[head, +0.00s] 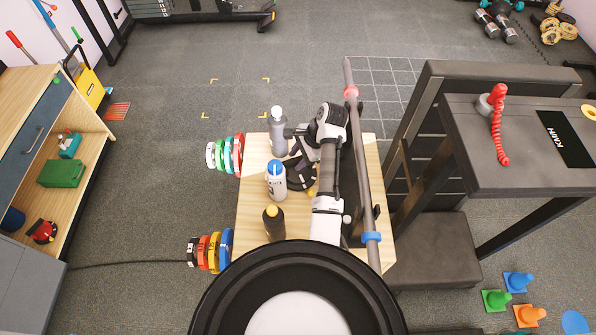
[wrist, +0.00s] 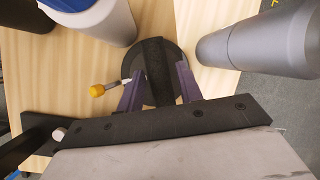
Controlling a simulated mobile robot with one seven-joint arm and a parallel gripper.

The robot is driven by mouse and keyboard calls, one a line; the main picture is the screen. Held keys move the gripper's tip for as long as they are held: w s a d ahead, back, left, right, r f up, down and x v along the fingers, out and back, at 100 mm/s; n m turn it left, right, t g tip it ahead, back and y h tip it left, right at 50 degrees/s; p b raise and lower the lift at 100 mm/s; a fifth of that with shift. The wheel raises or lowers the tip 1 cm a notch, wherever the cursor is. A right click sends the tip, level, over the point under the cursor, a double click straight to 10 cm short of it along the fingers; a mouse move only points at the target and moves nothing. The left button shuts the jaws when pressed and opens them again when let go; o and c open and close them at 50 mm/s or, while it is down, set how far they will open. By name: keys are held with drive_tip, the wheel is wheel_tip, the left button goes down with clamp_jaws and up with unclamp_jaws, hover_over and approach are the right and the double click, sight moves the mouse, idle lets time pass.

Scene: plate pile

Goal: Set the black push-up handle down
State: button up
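The black push-up handle (wrist: 155,60) shows in the wrist view as a dark bar over a round black base. My gripper (wrist: 160,70) has its two purple fingers on either side of the bar, closed in on it. The wooden tabletop lies below; whether the base touches it I cannot tell. In the head view, my gripper (head: 299,177) is over the middle of the wooden table (head: 252,200), and my arm and hand hide most of the handle.
A grey bottle (head: 278,135), a white bottle with a blue cap (head: 275,180) and a dark bottle (head: 273,222) stand on the left side of the table. A barbell (head: 360,165) runs along the right side. A yellow-handled item (wrist: 98,90) lies beside the handle.

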drive_tip(key=f+b, duration=0.3)
drive_tip(key=shift+a+f, duration=0.2)
drive_tip(key=shift+a, duration=0.1)
drive_tip(key=shift+w+a+f+b, duration=0.1)
drive_tip(key=shift+a+f+b, duration=0.3)
drive_tip(key=shift+b, duration=0.35)
drive_tip(key=shift+r, duration=0.1)
clamp_jaws()
idle(0.5)
